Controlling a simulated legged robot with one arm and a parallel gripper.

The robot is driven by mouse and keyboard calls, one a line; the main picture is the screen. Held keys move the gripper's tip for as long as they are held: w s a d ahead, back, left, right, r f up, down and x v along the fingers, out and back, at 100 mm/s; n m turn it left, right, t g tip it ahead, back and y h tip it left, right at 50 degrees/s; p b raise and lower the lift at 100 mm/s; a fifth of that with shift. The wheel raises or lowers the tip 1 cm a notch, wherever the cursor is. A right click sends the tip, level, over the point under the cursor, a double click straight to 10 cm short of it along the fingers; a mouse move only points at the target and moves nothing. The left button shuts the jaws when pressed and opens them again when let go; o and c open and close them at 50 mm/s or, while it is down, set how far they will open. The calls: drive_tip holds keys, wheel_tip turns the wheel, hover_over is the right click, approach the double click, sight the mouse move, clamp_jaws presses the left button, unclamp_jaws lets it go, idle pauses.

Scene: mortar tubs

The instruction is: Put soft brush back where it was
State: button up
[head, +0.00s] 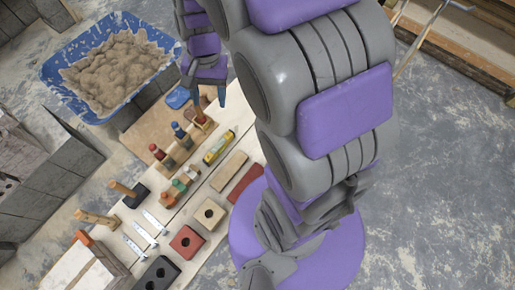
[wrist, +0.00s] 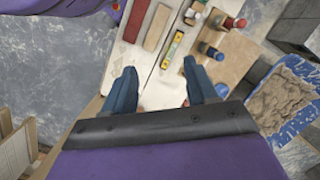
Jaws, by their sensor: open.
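My gripper (head: 205,96) is open above the far end of the pale work board. In the wrist view its two blue fingers (wrist: 158,72) are spread wide, with only the board visible between their tips. A small reddish-brown item (head: 201,118) stands just below the fingers in the head view; it may be the soft brush, but I cannot tell for sure. Small reddish bits show by the finger bases in the wrist view, mostly hidden.
A yellow level (head: 218,147), a wooden block (head: 229,171) and a red strip (head: 246,184) lie on the board. Bottles with blue (head: 178,130) and red (head: 156,150) tops stand close by. A blue mortar tub (head: 70,98) is at upper left; open floor lies right.

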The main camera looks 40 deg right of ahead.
drive_tip(key=s+r+n+h, duration=0.1)
drive_tip(key=s+n, duration=0.2)
drive_tip(key=s, duration=0.7)
drive_tip(key=s+r+n, duration=0.2)
drive_tip(key=s+n, duration=0.2)
drive_tip(key=s, duration=0.6)
drive_tip(key=shift+s+d+r+h, duration=0.15)
drive_tip(key=shift+s+r+h, duration=0.1)
drive_tip(key=shift+s+h, duration=0.15)
drive_tip(key=shift+w, duration=0.1)
